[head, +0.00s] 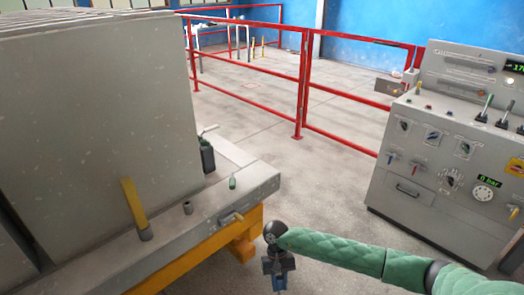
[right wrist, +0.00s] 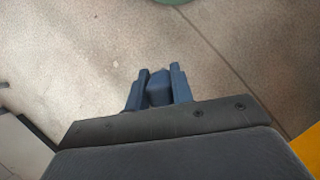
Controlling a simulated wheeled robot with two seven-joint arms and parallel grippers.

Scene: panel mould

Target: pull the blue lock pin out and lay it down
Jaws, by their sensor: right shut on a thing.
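My right gripper (head: 279,280) is low in the head view, over the floor to the right of the yellow frame and apart from the mould's grey edge beam (head: 262,183). In the right wrist view its two blue fingers (right wrist: 157,90) are shut on a dark blue block-like piece (right wrist: 158,92), which I take to be the lock pin. Most of the pin is hidden by the fingers and the gripper body. A small grey open socket (head: 187,207) stands on the beam, with nothing in it that I can see. My left gripper is not in view.
A grey control console (head: 415,195) stands right. Red railings (head: 302,90) cross behind. The floor between is clear.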

